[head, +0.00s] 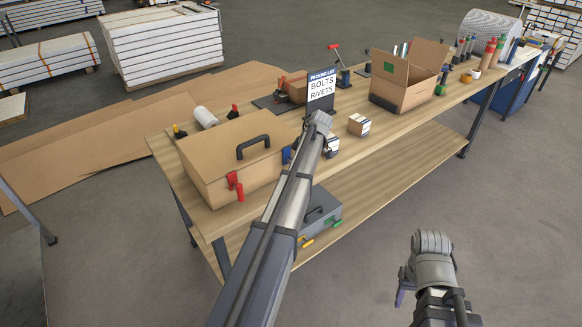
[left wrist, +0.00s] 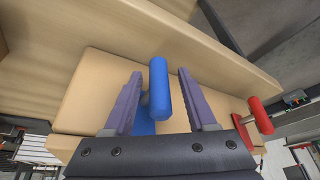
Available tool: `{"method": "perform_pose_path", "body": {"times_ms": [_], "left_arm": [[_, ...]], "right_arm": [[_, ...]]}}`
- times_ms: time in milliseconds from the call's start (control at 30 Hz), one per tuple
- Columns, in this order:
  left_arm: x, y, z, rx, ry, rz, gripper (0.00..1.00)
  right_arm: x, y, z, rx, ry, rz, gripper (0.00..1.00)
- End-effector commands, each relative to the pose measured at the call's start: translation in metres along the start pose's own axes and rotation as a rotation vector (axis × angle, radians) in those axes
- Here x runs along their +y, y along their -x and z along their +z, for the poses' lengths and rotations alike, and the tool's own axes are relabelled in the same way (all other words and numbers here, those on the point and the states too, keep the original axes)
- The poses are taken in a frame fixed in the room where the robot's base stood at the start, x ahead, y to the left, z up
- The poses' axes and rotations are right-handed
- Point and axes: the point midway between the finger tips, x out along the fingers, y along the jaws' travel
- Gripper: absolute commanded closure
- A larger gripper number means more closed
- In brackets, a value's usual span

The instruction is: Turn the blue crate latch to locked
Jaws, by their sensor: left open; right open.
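The tan crate (head: 225,165) with a black handle stands on the near left of the bench. The blue latch (head: 287,155) is on the crate's right part, partly hidden by my left arm in the head view. In the left wrist view, the blue latch (left wrist: 161,88) has a rounded bar upright in the picture. My left gripper (left wrist: 159,73) is open, with its two purple fingers on either side of the bar and gaps visible. My right gripper (head: 402,296) is open and empty, low at right, away from the bench.
A red latch (head: 235,185) sits on the crate's front; it also shows right of my left gripper in the left wrist view (left wrist: 260,116). A packing list sign (head: 321,88), small boxes (head: 359,125) and an open carton (head: 405,85) stand farther along the bench. A grey case (head: 322,212) is on the lower shelf.

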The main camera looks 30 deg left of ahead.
Motion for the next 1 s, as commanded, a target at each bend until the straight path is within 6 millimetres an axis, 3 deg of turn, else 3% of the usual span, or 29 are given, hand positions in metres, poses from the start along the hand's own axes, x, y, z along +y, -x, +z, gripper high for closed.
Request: {"method": "perform_pose_path", "body": {"times_ms": [100, 333, 1000], "left_arm": [[0.0, 0.024, -0.003, 0.001, -0.001, 0.0, 0.43], [-0.001, 0.05, -0.003, 0.002, 0.0, -0.002, 0.43], [-0.006, 0.054, 0.005, -0.002, -0.026, 0.001, 0.43]], "right_arm": [[0.002, 0.023, 0.001, 0.0, 0.0, 0.0, 0.5], [0.004, 0.047, 0.003, 0.0, 0.0, 0.0, 0.5], [0.005, 0.048, 0.003, 0.0, 0.0, 0.0, 0.5]]}}
